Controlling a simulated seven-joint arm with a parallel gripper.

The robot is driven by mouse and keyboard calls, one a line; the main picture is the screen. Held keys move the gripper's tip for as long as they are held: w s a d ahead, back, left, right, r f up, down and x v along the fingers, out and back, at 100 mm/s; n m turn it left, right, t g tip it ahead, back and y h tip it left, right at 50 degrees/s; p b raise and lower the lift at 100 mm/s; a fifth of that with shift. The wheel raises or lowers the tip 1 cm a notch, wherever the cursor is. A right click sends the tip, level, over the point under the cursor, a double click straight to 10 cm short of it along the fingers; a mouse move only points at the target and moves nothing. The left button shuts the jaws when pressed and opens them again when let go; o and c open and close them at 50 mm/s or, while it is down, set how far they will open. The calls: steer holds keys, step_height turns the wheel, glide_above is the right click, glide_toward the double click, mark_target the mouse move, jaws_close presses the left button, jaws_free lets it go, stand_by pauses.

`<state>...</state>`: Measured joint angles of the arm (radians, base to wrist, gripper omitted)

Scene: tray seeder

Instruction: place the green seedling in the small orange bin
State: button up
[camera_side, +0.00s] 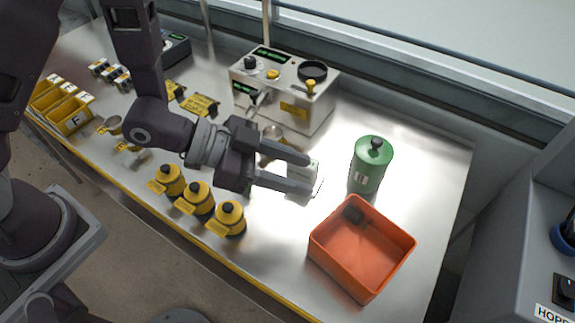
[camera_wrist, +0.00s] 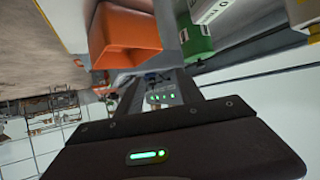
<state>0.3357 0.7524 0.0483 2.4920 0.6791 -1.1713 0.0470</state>
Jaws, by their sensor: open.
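I cannot make out a green seedling in either view. The orange bin (camera_side: 333,263) stands at the front right of the steel bench; it also shows in the wrist view (camera_wrist: 125,27). A small dark block (camera_side: 353,213) lies inside it at the back corner. My gripper (camera_side: 311,174) is open, its two fingers pointing right, above the bench and left of the green canister, behind the bin in the picture. A small white-topped block (camera_side: 302,171) shows between the fingers; I cannot tell its height relative to them.
The green canister (camera_side: 369,170) with a black knob stands behind the bin. A metal machine (camera_side: 290,92) stands at the back. Several yellow, black-topped bottles (camera_side: 198,199) line the front edge. Yellow labelled bins (camera_side: 70,112) are far left. The bench right of the canister is clear.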

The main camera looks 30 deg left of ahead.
steer(key=shift+v, duration=1.05)
steer(key=w+a+r+n+t+y, duration=0.1)
steer(key=w+a+r+n+y, duration=0.1)
steer(key=a+r+y, duration=0.45)
steer(key=w+a+r+n+t+y, duration=0.1)
steer(key=a+r+n+t+y, duration=0.15)
steer(key=a, duration=0.65)
steer(key=s+a+r+n+g, duration=0.2)
steer(key=s+a+r+n, duration=0.1)
steer(key=s, duration=0.6)
steer(key=s+a+r+n+g+y, duration=0.1)
steer(key=s+a+r+n+g, duration=0.1)
steer(key=s, duration=0.8)
steer(key=shift+a+r+n, duration=0.4)
steer(key=shift+r+n, duration=0.5)
steer(key=shift+n, duration=0.05)
